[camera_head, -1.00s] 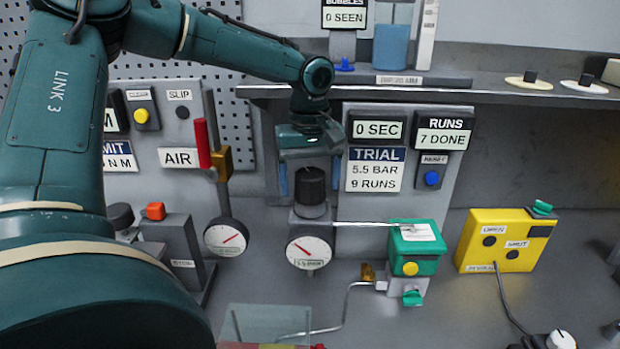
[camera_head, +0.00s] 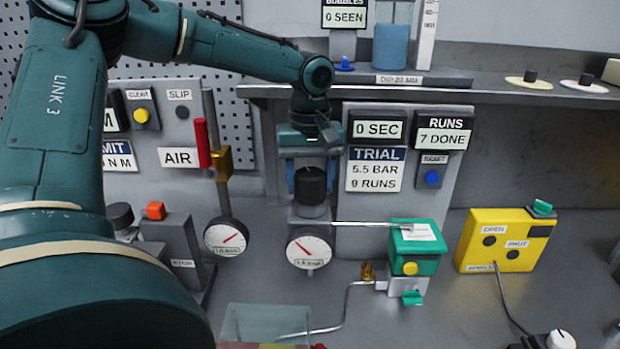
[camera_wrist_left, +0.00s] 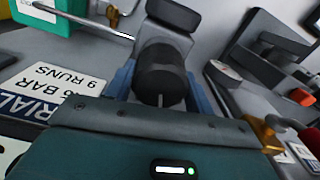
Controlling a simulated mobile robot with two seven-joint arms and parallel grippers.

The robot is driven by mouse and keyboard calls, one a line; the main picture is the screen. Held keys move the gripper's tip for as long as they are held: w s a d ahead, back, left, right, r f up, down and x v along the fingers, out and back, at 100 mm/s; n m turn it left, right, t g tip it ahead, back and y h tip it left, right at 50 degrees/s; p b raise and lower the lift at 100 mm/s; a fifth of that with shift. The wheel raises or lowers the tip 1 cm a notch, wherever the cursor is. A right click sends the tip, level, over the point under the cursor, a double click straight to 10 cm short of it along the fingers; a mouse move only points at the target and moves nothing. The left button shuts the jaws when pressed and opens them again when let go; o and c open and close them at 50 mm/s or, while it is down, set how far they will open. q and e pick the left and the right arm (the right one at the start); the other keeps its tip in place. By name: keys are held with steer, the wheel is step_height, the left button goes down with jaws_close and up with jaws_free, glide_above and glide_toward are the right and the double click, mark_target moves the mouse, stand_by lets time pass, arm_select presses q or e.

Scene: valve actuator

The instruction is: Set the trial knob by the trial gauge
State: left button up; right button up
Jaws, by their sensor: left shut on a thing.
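The trial knob is a black ribbed cylinder (camera_head: 311,185) on a grey regulator block. The trial gauge (camera_head: 309,250) is a white dial with a red needle just below it; its reading is too small to tell. My left gripper (camera_head: 311,182) comes down from above with its blue fingers on both sides of the knob, shut on it. In the left wrist view the knob (camera_wrist_left: 161,72) sits between the two fingers, with a pale mark on its top. The trial sign (camera_head: 376,169) reads 5.5 bar, 9 runs. My right gripper is not in view.
The runs counter (camera_head: 444,133) shows 7 done. A green valve box (camera_head: 416,248) joins the regulator by a thin pipe. A yellow box (camera_head: 505,240) with open and shut buttons stands right. A shelf (camera_head: 450,88) runs above. Another gauge (camera_head: 226,237) and a red lever (camera_head: 202,143) are left.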

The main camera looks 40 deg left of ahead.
mark_target(311, 172)
arm_select(q)
steer(key=m, duration=1.4)
steer(key=shift+d, duration=0.1)
steer(key=shift+m, duration=0.4)
steer(key=o, duration=1)
step_height(311, 172, up, 13)
steer(key=shift+r, duration=0.1)
